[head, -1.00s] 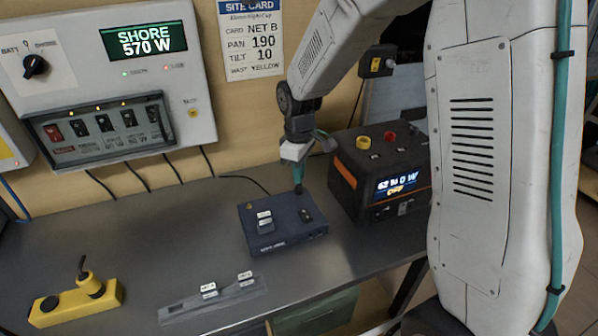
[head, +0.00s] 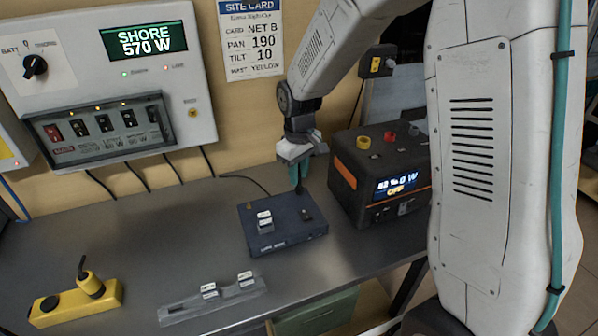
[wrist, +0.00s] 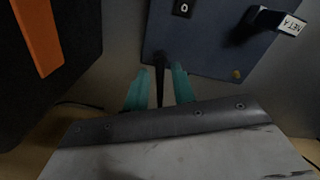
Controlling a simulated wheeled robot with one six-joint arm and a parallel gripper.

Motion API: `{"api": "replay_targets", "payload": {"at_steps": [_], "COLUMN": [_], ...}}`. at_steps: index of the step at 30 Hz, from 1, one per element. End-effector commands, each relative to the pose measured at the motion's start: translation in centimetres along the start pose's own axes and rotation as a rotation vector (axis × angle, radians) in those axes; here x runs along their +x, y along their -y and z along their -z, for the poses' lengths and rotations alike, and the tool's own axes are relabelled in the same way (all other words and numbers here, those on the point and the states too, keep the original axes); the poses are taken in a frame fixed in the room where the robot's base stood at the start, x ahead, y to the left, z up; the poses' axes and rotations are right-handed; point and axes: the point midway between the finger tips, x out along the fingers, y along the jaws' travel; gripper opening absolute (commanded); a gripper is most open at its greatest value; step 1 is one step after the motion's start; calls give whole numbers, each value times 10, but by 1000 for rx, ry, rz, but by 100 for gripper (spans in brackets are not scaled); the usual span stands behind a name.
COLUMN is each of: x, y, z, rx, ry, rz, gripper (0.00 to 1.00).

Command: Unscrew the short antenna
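A dark blue box (head: 285,238) lies on the bench, with a white-labelled card (head: 264,220) standing in its top. A thin black antenna (head: 299,190) stands upright at its back edge. In the wrist view the antenna (wrist: 160,90) runs between the two teal fingers of my gripper (wrist: 160,68), with a gap on both sides. My gripper (head: 298,184) points down over the antenna from above and is open around it. The antenna's upper part is hidden by the fingers in the head view. The card reads NET A in the wrist view (wrist: 290,25).
A black power unit (head: 375,205) with an orange stripe stands close right of the box. A grey rack (head: 190,312) with two labelled cards lies in front. A yellow block (head: 60,308) with a black stub is at left. Bare bench (head: 150,250) lies between.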

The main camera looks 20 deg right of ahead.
Motion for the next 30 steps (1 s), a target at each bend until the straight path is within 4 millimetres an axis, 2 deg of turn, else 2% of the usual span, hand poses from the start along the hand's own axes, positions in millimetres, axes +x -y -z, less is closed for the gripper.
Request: {"api": "replay_targets", "payload": {"at_steps": [8,16,26,30], "x": [0,0,0,0], "y": [0,0,0,0], "z": [0,0,0,0], "rx": [27,317,360,496], "ry": [0,0,0,0], "rz": [0,0,0,0], "gripper": [26,26,26,26]}}
